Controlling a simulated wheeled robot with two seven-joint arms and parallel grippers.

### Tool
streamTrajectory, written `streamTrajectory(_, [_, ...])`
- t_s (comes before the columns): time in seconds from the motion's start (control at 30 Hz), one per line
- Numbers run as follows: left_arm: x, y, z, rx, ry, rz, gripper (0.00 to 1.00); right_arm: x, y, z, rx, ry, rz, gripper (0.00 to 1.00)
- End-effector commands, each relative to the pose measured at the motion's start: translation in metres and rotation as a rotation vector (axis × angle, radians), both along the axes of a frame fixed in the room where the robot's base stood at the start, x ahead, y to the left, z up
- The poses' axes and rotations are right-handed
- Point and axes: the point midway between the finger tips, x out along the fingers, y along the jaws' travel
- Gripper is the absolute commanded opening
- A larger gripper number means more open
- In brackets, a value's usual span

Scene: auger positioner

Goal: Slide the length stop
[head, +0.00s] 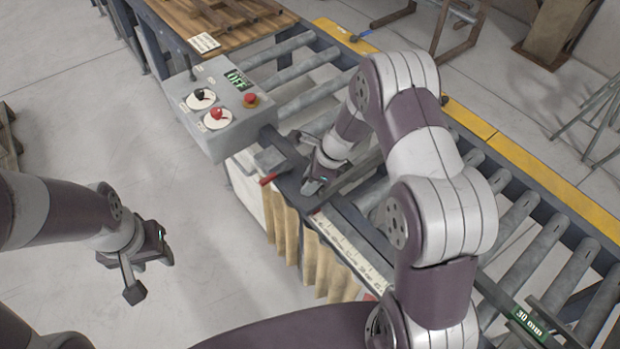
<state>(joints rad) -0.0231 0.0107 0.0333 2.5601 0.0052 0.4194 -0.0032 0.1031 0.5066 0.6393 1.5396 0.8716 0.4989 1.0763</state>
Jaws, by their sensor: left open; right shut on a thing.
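My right gripper (308,186) reaches down at the left end of a white ruled scale (345,248) along the near side of the roller conveyor. It is shut on what appears to be the length stop, which the gripper and wrist mostly hide. A small red handle (270,180) and a grey block (268,158) sit just left of it. A dark bar beside the gripper runs across toward the rollers. My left gripper (150,276) is open and empty, over bare floor at the left, well apart from the conveyor.
A grey control box (222,108) with dials, a red button and a display reading "OFF" stands behind my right gripper. A green "30 mm" display (527,322) is at the lower right. Rollers (520,228) and a yellow rail (530,168) lie beyond my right arm.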

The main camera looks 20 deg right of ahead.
Motion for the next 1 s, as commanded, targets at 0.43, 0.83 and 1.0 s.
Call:
streamTrajectory(0.43, [0.000, 0.000, 0.000, 0.000, 0.000, 0.000, 0.44, 0.000, 0.000, 0.001, 0.001, 0.000, 0.000, 0.60])
streamTrajectory(0.83, [0.000, 0.000, -0.016, 0.000, 0.000, 0.000, 0.44, -0.012, -0.031, 0.079, 0.000, -0.006, 0.000, 0.60])
streamTrajectory(1.0, [0.000, 0.000, -0.021, 0.000, 0.000, 0.000, 0.44, -0.017, -0.041, 0.108, 0.000, -0.002, 0.000, 0.60])
